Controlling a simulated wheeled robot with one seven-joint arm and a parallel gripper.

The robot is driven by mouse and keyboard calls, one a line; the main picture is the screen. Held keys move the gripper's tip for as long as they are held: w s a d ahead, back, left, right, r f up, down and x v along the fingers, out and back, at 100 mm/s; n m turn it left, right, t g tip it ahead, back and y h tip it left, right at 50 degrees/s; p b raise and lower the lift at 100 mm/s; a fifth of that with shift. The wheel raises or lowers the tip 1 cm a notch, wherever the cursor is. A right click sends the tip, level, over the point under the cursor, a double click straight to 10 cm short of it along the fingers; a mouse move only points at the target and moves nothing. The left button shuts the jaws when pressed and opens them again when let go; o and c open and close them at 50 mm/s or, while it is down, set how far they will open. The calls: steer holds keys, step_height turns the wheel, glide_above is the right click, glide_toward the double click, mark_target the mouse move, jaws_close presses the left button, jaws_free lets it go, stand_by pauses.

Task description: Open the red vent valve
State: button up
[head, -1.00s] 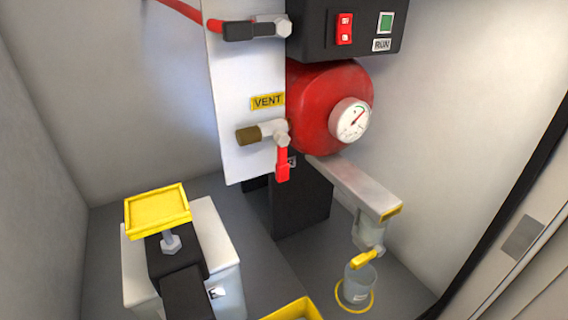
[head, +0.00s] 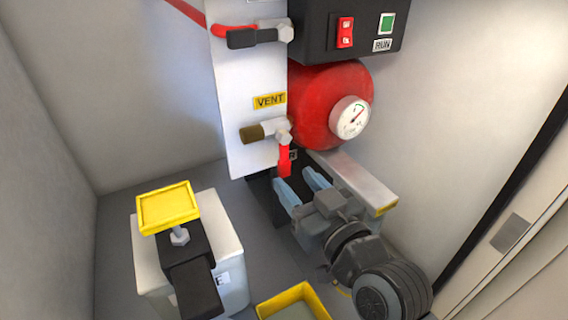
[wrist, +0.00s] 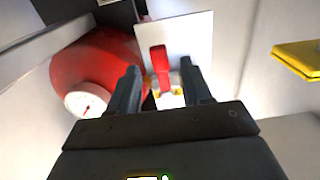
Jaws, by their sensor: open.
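The red vent valve lever (head: 284,160) hangs straight down from its metal fitting (head: 278,130) under the yellow VENT label (head: 270,100) on the white panel. In the head view my gripper (head: 302,180) is just below and in front of the lever, its two light-blue fingers apart. In the wrist view the red lever (wrist: 159,60) shows between and beyond the open fingers of my gripper (wrist: 160,75). The fingers look empty, and I cannot tell whether either touches the lever.
A red tank (head: 330,95) with a round gauge (head: 350,117) is right of the valve. A black box (head: 308,25) with a red switch is above. A grey beam (head: 360,180) runs beside my gripper. A container with a yellow top (head: 167,206) stands lower left.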

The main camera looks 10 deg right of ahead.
mark_target(286, 170)
steer(key=shift+p+x, duration=0.35)
steer(key=shift+x, duration=2.35)
steer(key=shift+c, duration=0.3)
jaws_close()
